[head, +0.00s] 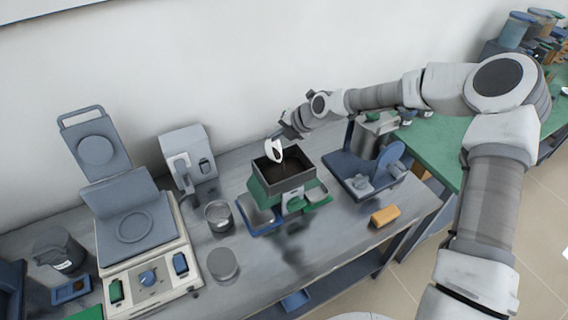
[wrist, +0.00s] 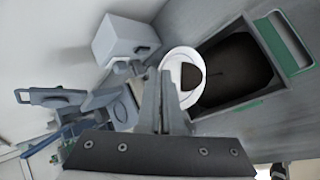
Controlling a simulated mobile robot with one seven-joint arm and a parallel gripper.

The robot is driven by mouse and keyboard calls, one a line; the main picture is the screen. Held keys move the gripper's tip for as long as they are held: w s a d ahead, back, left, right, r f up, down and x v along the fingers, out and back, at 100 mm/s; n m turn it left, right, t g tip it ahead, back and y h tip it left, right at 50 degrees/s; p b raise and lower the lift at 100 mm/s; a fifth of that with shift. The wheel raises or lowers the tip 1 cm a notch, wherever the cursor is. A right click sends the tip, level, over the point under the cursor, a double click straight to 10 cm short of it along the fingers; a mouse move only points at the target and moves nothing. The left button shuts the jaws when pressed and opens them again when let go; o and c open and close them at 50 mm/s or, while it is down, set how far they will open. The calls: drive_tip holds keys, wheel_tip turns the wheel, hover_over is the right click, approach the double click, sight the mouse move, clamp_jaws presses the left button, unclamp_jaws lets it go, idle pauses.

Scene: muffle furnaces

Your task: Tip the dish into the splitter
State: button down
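The white dish (head: 273,151) is in my gripper, steeply tilted over the top of the splitter. In the wrist view the dish (wrist: 196,94) overlaps the near side of the hopper opening, with a dark patch of material showing inside it. My gripper (wrist: 167,84) appears shut on the dish's rim; the head view shows the gripper (head: 290,132) small and partly hidden. The splitter (head: 262,194) is a green body with a dark rectangular hopper on top. Dark material shows in the hopper. Pans (head: 258,216) sit at its foot.
A metal cup (head: 218,215) and a round grey lid (head: 223,263) are left of the splitter. A blue-based device (head: 365,175) and an orange block (head: 385,216) are right.

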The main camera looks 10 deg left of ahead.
drive_tip(key=shift+r, duration=0.1)
drive_tip(key=shift+d+f+y+b, duration=0.25)
drive_tip(key=shift+d+y+b, duration=0.05)
drive_tip(key=shift+b, duration=0.05)
drive_tip(key=shift+d+r+y+b, duration=0.1)
drive_tip(key=shift+d+y+b, duration=0.2)
drive_tip(key=shift+b, duration=0.1)
drive_tip(key=shift+r, duration=0.15)
